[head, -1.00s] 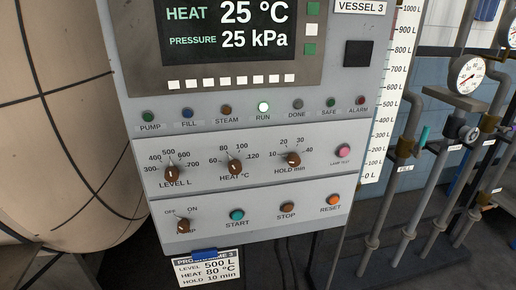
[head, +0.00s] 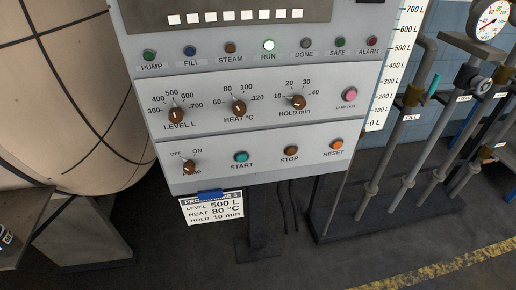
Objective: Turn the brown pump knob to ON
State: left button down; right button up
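The brown pump knob (head: 189,167) sits at the lower left of the grey control panel (head: 215,178) in the head view. OFF is printed at its upper left and ON at its upper right. The knob hides part of the label beneath it. Its pointer is too small to read surely. The green PUMP lamp (head: 149,55) at the panel's upper left looks unlit. Neither of my grippers is in view.
START (head: 241,157), STOP (head: 290,151) and RESET (head: 336,145) buttons share the knob's row. Three brown knobs sit above. The RUN lamp (head: 269,45) glows. A programme card (head: 213,207) hangs below. Pipes (head: 398,150) stand right; a large tan vessel (head: 70,90) stands left.

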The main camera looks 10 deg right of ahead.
aim_at(189, 167)
jog(key=k, duration=0.5)
jog(key=z, duration=2.05)
jog(key=i, duration=1.25)
jog(key=u, duration=2)
